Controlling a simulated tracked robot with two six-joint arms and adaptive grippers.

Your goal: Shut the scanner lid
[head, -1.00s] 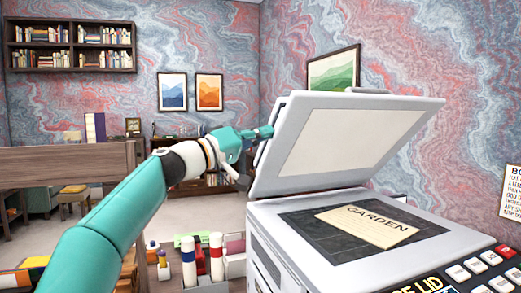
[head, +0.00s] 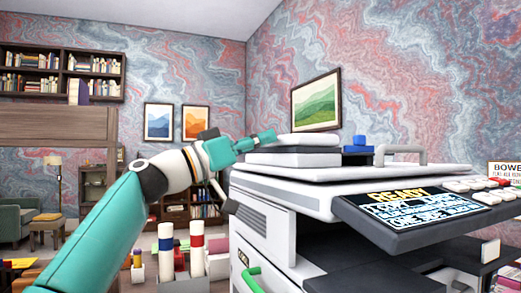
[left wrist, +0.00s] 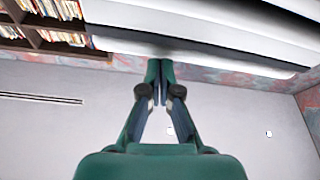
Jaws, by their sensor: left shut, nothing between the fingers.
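The scanner (head: 285,225) stands at the right in the head view. Its pale lid (head: 330,173) now lies about flat over the top, and the glass and the GARDEN sheet are hidden. A stepped light-grey block (head: 308,157) sits on top of the lid. My left gripper (head: 270,137), teal, is shut and empty at the upper left edge of that block; I cannot tell whether it touches. The left wrist view shows the shut fingers (left wrist: 159,75) close to a pale slab edge (left wrist: 190,48). My right gripper is not in view.
The control panel (head: 420,205) shows READY on its screen. A curved handle (head: 400,150) and a small blue item (head: 358,146) are on top of the scanner.

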